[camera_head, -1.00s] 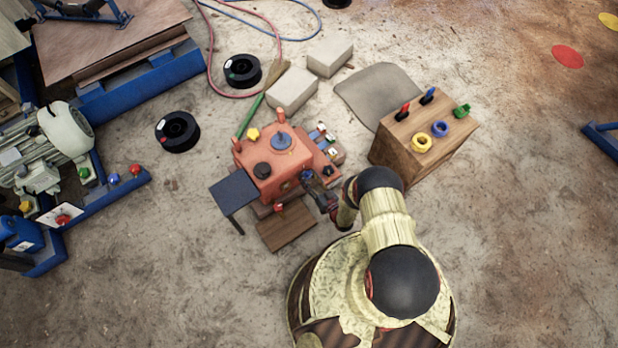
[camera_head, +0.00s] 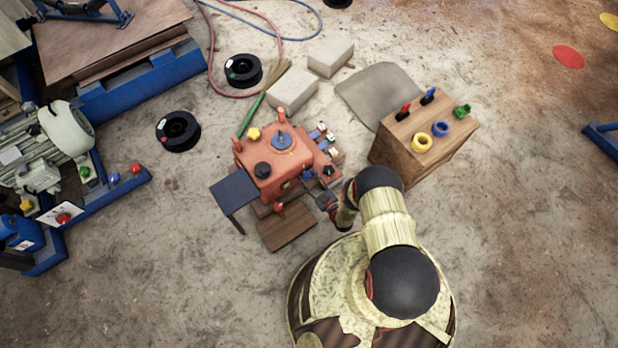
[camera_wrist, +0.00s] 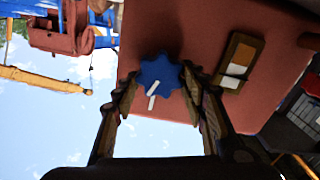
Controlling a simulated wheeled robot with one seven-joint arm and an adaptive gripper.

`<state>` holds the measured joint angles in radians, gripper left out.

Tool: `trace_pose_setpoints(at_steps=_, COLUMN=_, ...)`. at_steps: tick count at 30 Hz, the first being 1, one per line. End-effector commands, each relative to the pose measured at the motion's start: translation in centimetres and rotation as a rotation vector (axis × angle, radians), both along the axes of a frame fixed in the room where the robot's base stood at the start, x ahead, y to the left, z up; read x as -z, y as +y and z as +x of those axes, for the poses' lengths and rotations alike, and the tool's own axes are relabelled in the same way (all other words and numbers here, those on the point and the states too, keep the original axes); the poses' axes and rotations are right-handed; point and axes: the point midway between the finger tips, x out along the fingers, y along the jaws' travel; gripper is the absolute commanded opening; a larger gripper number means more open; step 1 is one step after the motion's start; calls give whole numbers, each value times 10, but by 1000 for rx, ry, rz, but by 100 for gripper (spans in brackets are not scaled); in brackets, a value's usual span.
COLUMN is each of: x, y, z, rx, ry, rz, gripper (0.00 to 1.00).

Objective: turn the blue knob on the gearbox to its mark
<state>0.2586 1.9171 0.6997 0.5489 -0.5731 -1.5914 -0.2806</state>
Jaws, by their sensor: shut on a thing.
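The red gearbox (camera_head: 268,168) stands in the middle of the head view. Its blue knob (camera_head: 306,174) is on the side toward my arm. In the wrist view the lobed blue knob (camera_wrist: 163,72) shows face on, in front of a red wall. A white pointer line on the knob slants down and slightly left. A short white mark (camera_wrist: 151,103) is just below the knob's rim, close to the line's lower end. My gripper (camera_wrist: 160,80) is shut on the knob, with one dark finger on each side. In the head view the fingers are small and hard to make out.
A brown-and-white plate (camera_wrist: 236,62) is on the wall right of the knob. A wooden box (camera_head: 420,150) with coloured rings and handles stands right of the gearbox. A dark side table (camera_head: 233,190) is at its left.

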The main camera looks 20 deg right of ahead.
Motion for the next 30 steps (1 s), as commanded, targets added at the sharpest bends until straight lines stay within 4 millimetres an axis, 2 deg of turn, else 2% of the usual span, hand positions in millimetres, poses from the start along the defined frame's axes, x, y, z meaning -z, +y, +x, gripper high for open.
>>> trace_pose_setpoints(at_steps=12, x=2, y=2, z=-2, rx=1, ry=-83, rz=-263, gripper=18)
trace_pose_setpoints(at_steps=30, x=2, y=3, z=-2, rx=0, ry=-110, rz=-344, gripper=18)
